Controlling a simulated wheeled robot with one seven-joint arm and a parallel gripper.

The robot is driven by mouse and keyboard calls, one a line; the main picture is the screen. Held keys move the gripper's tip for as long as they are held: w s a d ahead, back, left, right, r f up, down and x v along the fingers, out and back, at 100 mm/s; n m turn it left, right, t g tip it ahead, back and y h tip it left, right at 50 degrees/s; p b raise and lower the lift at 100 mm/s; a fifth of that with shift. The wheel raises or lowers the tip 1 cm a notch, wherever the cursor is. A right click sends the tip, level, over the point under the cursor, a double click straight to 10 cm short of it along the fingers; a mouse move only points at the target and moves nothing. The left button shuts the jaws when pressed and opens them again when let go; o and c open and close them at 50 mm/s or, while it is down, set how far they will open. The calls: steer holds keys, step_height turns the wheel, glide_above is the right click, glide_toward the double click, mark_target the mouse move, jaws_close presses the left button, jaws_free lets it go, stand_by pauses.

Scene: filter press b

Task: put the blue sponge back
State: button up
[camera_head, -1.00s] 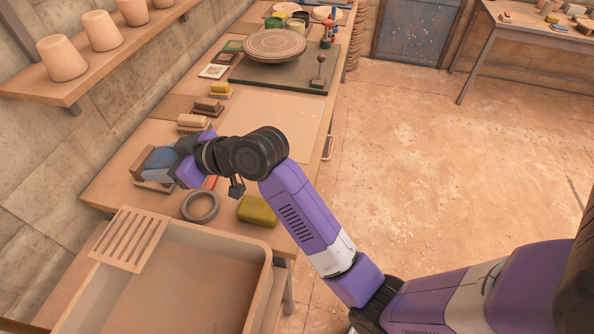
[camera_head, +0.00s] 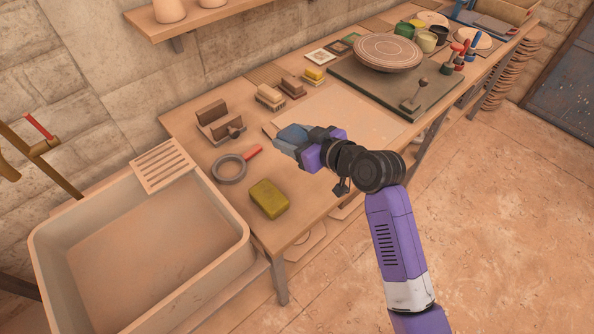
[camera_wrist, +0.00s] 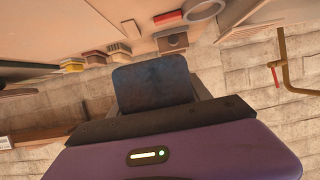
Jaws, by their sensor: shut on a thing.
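The blue sponge (camera_head: 292,136) is held at the tip of my gripper (camera_head: 300,148), above the table near the pale board. In the wrist view the sponge (camera_wrist: 152,84) fills the middle, clamped at the front of my gripper. My gripper is shut on it. A wooden holder (camera_head: 220,125) with two upright walls stands on the table to the left of the gripper, apart from it. The holder looks empty. It also shows in the wrist view (camera_wrist: 172,41).
A yellow-green sponge (camera_head: 269,198) and a grey ring with a red handle (camera_head: 229,170) lie in front of the holder. Brushes (camera_head: 270,97) stand behind. A sink (camera_head: 140,245) is at the left. A turntable wheel (camera_head: 387,52) is at the back right.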

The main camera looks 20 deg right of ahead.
mark_target(293, 177)
step_height(293, 177, down, 13)
steer(key=shift+a+f, duration=0.1)
stand_by(0.3)
steer(key=shift+f, duration=0.15)
steer(key=o, duration=1.3)
steer(key=shift+o, duration=0.2)
steer(key=shift+r, duration=0.35)
steer(key=b+v, duration=0.1)
steer(key=v, duration=1)
steer(key=shift+s+r+b, duration=0.1)
steer(key=shift+s+b, duration=0.2)
steer(key=shift+s, duration=0.1)
steer(key=shift+s, duration=0.1)
